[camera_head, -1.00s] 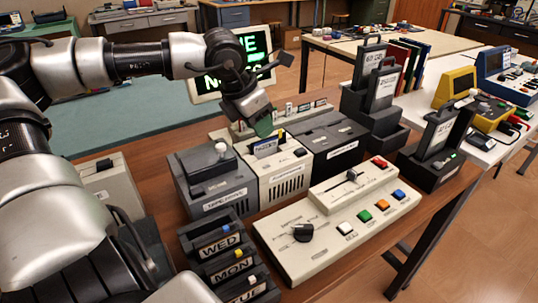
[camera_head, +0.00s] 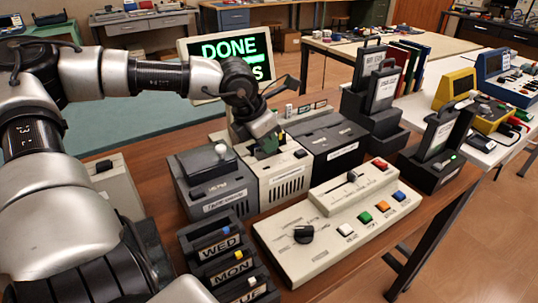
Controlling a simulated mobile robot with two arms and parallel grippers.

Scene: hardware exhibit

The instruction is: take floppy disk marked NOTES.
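The beige middle drive unit (camera_head: 284,182) stands between a grey unit and a black unit on the wooden table. A disk sits in its top slot, but its label is now hidden behind my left gripper (camera_head: 269,147). My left gripper reaches in from the upper left, points down and is at the slot. Its fingertips are small and partly covered, so I cannot tell whether they are open or shut on the disk. My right gripper is not in view.
A monitor (camera_head: 226,52) behind my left arm shows green text reading DONE. The grey unit (camera_head: 212,183) and black unit (camera_head: 331,142) flank the drive closely. A control panel (camera_head: 339,225) with coloured buttons lies in front. WED and MON racks (camera_head: 222,254) stand at front left.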

